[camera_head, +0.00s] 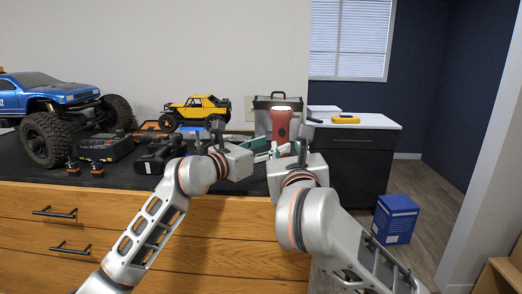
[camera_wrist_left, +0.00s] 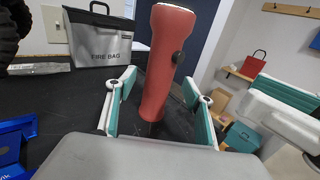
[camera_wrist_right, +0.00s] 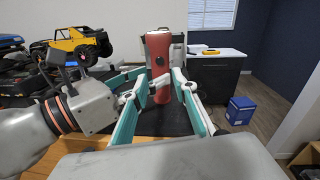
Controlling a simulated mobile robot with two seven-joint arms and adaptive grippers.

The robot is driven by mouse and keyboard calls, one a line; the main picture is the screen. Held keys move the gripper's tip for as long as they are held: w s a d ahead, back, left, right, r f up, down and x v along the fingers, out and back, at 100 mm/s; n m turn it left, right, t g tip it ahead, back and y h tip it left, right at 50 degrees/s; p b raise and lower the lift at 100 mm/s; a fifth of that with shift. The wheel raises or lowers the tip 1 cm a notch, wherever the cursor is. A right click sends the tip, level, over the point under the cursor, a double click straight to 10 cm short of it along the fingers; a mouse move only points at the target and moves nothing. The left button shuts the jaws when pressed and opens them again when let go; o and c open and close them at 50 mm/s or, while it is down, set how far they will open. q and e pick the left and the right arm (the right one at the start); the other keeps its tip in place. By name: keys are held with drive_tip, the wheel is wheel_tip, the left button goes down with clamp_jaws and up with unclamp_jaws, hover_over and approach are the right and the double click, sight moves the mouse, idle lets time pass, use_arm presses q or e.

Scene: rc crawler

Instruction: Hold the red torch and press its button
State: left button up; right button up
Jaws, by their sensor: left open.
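The red torch (camera_head: 281,124) stands roughly upright over the dark counter top, its pale lens bright in the head view. In the left wrist view the torch (camera_wrist_left: 164,70) is between the fingers of my left gripper (camera_wrist_left: 158,78), which is open with gaps beside it. A dark round button (camera_wrist_left: 178,57) shows on the torch's right side. My right gripper (camera_wrist_right: 161,76) points at the torch (camera_wrist_right: 159,60) from the right. Its fingertips show beside the lower torch body; whether they touch it is unclear. The torch's foot is partly hidden in the head view.
A grey fire bag (camera_wrist_left: 101,40) stands behind the torch. A yellow crawler (camera_head: 196,108), a blue truck (camera_head: 45,95) and dark tools (camera_head: 105,147) occupy the counter's left. A blue box (camera_head: 395,219) stands on the floor at right. My two grippers are close together.

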use_arm(q)
drive_tip(key=shift+x, duration=1.55)
drive_tip(key=c, duration=1.3)
use_arm(e)
clamp_jaws()
